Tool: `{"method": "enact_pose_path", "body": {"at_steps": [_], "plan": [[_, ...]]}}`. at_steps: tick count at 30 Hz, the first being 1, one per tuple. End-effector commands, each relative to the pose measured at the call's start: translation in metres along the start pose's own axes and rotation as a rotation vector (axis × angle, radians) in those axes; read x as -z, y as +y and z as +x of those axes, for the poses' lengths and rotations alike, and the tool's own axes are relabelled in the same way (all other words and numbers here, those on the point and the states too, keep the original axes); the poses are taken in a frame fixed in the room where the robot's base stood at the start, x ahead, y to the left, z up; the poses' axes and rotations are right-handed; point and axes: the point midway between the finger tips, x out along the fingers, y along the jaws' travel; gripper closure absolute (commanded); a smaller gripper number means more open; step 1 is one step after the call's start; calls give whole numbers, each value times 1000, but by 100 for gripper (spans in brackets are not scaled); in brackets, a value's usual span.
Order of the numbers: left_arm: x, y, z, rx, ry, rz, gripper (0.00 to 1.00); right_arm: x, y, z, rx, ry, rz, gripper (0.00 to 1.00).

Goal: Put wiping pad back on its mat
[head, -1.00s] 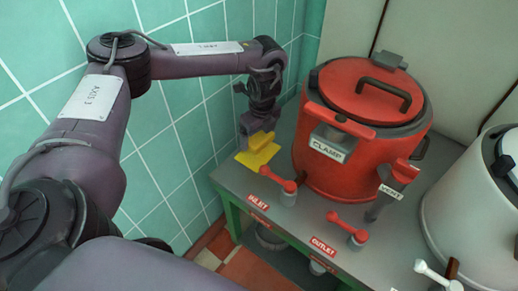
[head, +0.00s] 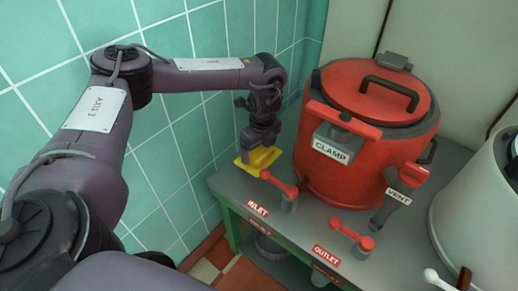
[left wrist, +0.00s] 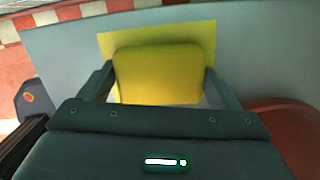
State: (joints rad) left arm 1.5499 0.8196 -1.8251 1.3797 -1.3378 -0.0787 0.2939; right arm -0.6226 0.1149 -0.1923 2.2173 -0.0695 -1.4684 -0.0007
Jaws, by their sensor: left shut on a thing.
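The yellow wiping pad (head: 262,157) is between the fingers of my left gripper (head: 260,149), at the wall end of the grey bench. In the left wrist view the pad (left wrist: 157,75) fills the space between the two dark fingers, and my left gripper (left wrist: 158,85) is shut on it. The flat yellow mat (head: 242,166) lies on the bench under the pad, partly hidden by it. In the left wrist view the mat (left wrist: 150,38) shows beyond the pad's far edge and at its corners. I cannot tell whether pad and mat touch. My right gripper is not in view.
A red kettle (head: 330,175) with a clamp stands right of my left gripper. The red inlet lever (head: 280,184) is close beside the pad; the outlet lever (head: 352,234) is farther off. A tiled wall (head: 180,120) is at the left. A white kettle (head: 485,200) stands at the right.

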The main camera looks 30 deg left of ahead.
Motion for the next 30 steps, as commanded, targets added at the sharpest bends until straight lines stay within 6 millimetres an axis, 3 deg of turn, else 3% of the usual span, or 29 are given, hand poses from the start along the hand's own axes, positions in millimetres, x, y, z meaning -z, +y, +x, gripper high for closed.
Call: {"method": "enact_pose_path", "body": {"at_steps": [7,8,11,20,24,30], "plan": [[0,0,4,-1,0,0,37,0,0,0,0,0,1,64],[0,0,4,-1,0,0,13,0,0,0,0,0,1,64],[0,0,4,-1,0,0,0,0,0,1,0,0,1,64],[0,0,5,1,-1,1,0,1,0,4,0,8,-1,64],[0,-1,8,2,-3,1,0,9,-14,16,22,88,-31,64],[-4,1,-46,2,0,0,0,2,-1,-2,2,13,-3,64]]}}
